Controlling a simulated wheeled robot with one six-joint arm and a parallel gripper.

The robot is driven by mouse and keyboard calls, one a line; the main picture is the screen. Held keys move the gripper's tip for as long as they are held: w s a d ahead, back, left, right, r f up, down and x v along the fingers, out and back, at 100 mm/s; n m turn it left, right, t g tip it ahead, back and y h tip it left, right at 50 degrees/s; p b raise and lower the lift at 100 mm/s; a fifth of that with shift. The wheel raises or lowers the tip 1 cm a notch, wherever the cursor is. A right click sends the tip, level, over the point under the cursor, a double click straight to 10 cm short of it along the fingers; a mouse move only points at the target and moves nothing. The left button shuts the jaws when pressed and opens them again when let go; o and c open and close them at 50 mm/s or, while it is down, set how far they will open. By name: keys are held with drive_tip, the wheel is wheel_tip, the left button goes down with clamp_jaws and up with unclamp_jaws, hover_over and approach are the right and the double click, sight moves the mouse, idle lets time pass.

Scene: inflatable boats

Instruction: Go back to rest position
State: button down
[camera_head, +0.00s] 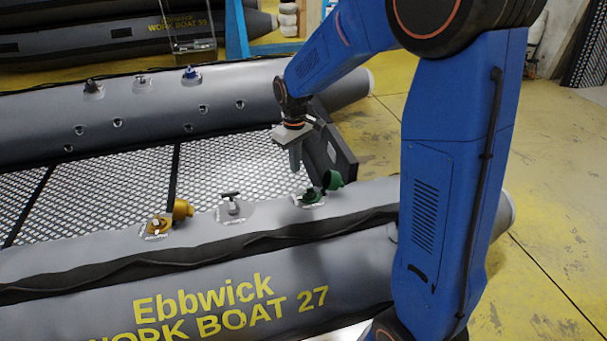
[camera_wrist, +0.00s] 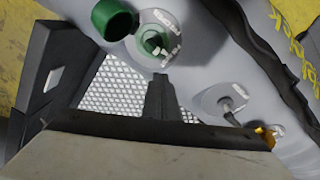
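My gripper (camera_head: 295,158) hangs fingers-down at the end of my blue arm, above the inner side of the near grey boat tube (camera_head: 270,225). The valve (camera_wrist: 153,42) and cap (camera_wrist: 115,20) also show in the wrist view, apart from the fingers.
A grey T-handled fitting (camera_head: 231,206) and a yellow valve (camera_head: 157,226) with an open yellow cap (camera_head: 182,209) sit along the near tube. Another boat (camera_head: 120,32) lies behind. Yellow floor is open at right.

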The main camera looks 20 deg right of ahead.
drive_tip(key=s+d+r+m+t, duration=0.15)
drive_tip(key=s+d+r, duration=0.25)
drive_tip(key=s+r, duration=0.4)
drive_tip(key=s+d+r+m+t, duration=0.1)
drive_tip(key=s+d, duration=0.1)
drive_tip(key=s, duration=0.6)
drive_tip(key=s+d+r+m+t, duration=0.1)
drive_tip(key=s+d+r+m, duration=0.1)
drive_tip(key=s, duration=0.6)
drive_tip(key=s+d+r+m+t, duration=0.1)
drive_tip(key=s+d+r, duration=0.1)
drive_tip(key=s, duration=0.6)
drive_tip(key=shift+s+d+r, duration=0.2)
drive_tip(key=shift+d, duration=0.45)
drive_tip(key=shift+d+m, duration=0.1)
drive_tip(key=shift+m, duration=0.15)
